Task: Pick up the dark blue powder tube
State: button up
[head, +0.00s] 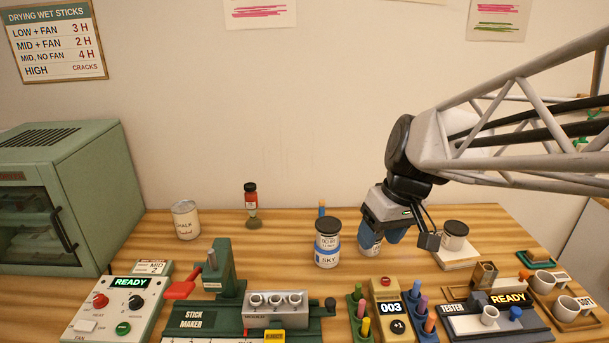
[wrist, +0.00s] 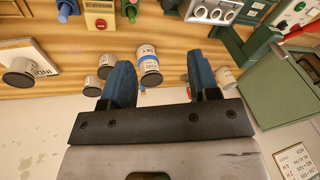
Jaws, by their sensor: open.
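I cannot make out for certain which container is the dark blue powder tube. A white jar with a dark lid (head: 455,229) stands on a pale block (head: 462,257) right of my gripper. In the wrist view, lettering like "INDIGO" shows on the pale block (wrist: 42,56) beside that jar (wrist: 19,74). My gripper (head: 405,236) is open and points down over the back of the table, its blue fingers apart with nothing held between them in the wrist view (wrist: 158,88). The SKY jar (head: 327,247) stands to the left.
The stick maker (head: 225,290), the 003 device (head: 388,310) and the tester (head: 480,317) line the front. A green oven (head: 70,190) is at left. Bare table lies around the SKY jar.

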jog(key=w+a+n+g+y, duration=0.1)
jog(key=w+a+n+y, duration=0.15)
jog(key=w, duration=0.85)
jog(key=n+y, duration=0.7)
jog(key=n, duration=0.4)
send_over(324, 201)
jog(key=d, duration=0.2)
notch_tip(324, 201, down, 14)
jog(key=shift+w, duration=0.15)
jog(key=shift+f, duration=0.1)
jog(key=shift+f, duration=2.85)
jog(key=shift+f, duration=0.5)
jog(key=shift+x, duration=2.5)
